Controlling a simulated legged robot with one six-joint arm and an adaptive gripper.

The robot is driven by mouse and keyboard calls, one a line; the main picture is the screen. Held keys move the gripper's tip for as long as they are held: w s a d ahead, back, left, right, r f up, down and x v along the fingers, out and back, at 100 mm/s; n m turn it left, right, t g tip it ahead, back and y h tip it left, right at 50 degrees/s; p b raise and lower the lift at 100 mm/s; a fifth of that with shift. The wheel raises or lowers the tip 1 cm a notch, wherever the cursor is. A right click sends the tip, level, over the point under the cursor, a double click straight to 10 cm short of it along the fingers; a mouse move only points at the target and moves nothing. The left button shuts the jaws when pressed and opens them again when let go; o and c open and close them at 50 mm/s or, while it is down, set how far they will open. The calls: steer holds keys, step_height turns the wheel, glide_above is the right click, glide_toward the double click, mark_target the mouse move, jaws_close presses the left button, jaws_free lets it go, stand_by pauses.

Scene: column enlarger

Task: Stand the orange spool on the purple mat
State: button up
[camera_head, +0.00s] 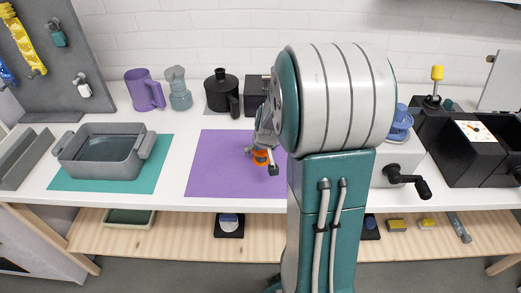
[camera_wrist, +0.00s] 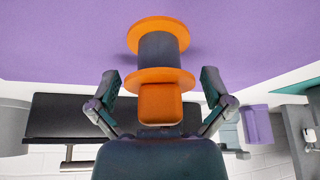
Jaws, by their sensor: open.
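The orange spool (camera_wrist: 161,76) has two orange discs, a dark grey core and an orange block on its near end. It appears upright on the purple mat (camera_wrist: 240,30), far disc against the mat, with a shadow beside it. In the head view the spool (camera_head: 261,158) shows partly behind my gripper (camera_head: 261,162), over the right part of the mat (camera_head: 220,165). In the wrist view my gripper (camera_wrist: 160,88) is open, one finger on each side of the spool's near end, with gaps on both sides.
A grey bin (camera_head: 100,155) stands on a teal mat (camera_head: 150,178) at left. A purple mug (camera_head: 144,90), a grey-teal jug (camera_head: 179,90) and a black pot (camera_head: 221,90) line the back. My arm hides the table right of the mat. The mat's left part is clear.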

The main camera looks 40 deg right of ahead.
steer(key=shift+r, duration=0.15)
steer(key=v, duration=0.7)
steer(key=shift+s+r, duration=0.2)
steer(key=shift+r, duration=0.15)
stand_by(1.5)
steer(key=v, duration=1.2)
